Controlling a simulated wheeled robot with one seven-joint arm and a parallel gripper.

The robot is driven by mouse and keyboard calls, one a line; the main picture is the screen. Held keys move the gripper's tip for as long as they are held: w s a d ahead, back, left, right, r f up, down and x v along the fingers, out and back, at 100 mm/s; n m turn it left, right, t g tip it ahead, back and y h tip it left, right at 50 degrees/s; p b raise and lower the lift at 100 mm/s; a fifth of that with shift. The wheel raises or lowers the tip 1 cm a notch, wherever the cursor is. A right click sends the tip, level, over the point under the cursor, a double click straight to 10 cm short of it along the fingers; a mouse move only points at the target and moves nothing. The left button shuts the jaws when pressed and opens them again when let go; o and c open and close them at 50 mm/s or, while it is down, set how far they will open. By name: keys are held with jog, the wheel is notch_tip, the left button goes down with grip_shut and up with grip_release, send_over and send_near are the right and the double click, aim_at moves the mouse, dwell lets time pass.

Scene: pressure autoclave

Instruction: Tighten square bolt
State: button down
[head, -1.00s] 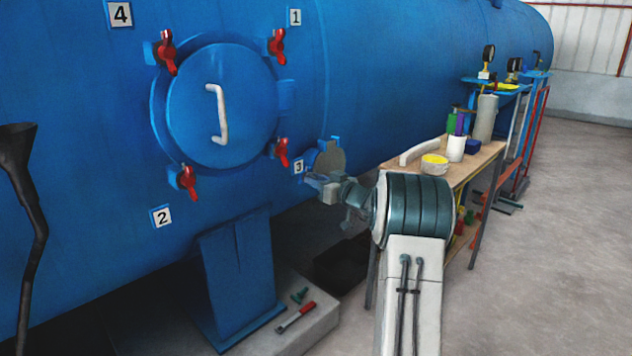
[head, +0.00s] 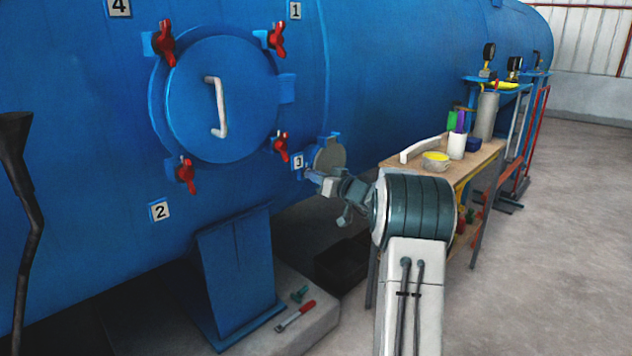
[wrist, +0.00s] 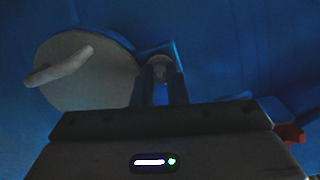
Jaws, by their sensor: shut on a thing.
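A small round grey cover (head: 331,154) sits in a blue mount on the tank's side, just right of label 3. In the wrist view the cover (wrist: 108,82) is at the left, with a pale handle across it. The square bolt (wrist: 160,63) is at a blue bracket on the cover's right edge; it is dim, and its sides are partly hidden. My gripper (wrist: 162,88) has its two dark fingers closed on either side of the bolt. In the head view my gripper (head: 315,179) reaches the cover's lower edge, and the bolt cannot be made out there.
A big blue hatch (head: 190,100) with several red clamps is left of my arm. A wooden bench (head: 480,160) with bottles and a yellow-topped tin stands at the right. A red-handled tool (head: 297,315) lies on the concrete base. Floor at the right is clear.

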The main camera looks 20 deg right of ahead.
jog(key=shift+f+m+p, duration=0.15)
jog(key=shift+m+p, duration=5.05)
jog(key=shift+m, duration=11.4)
jog(key=c, duration=1.7)
grip_release()
